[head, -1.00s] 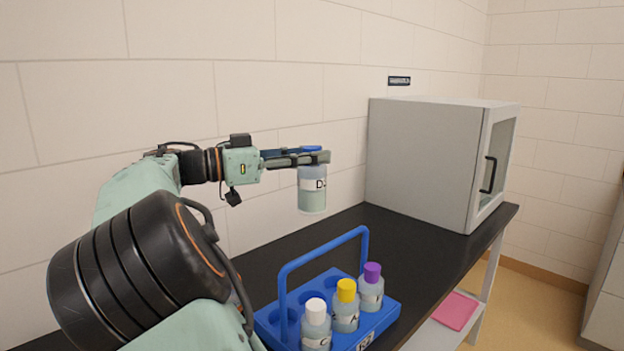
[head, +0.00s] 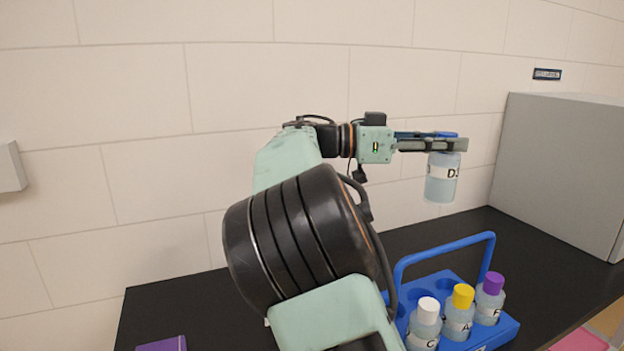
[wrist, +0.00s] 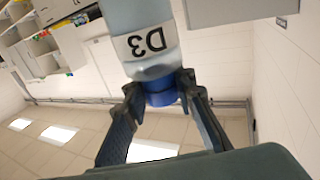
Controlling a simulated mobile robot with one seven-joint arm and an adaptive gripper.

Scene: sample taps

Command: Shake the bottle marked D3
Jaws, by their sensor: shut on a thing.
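The bottle marked D3 (head: 442,185) is clear with pale liquid, a white label and a blue cap. It hangs upright in the air above the black counter. My gripper (head: 452,144) is shut on its blue cap from the side. In the wrist view the bottle (wrist: 150,45) appears turned over, with the label D3 readable upside down and my gripper's fingers (wrist: 163,90) on either side of the cap.
A blue carrier (head: 507,328) stands on the counter (head: 200,300) below the bottle, its handle raised. It holds bottles with white (head: 425,325), yellow (head: 459,313) and purple (head: 490,299) caps. A grey cabinet (head: 560,165) stands at the right. A purple item (head: 162,344) lies at front left.

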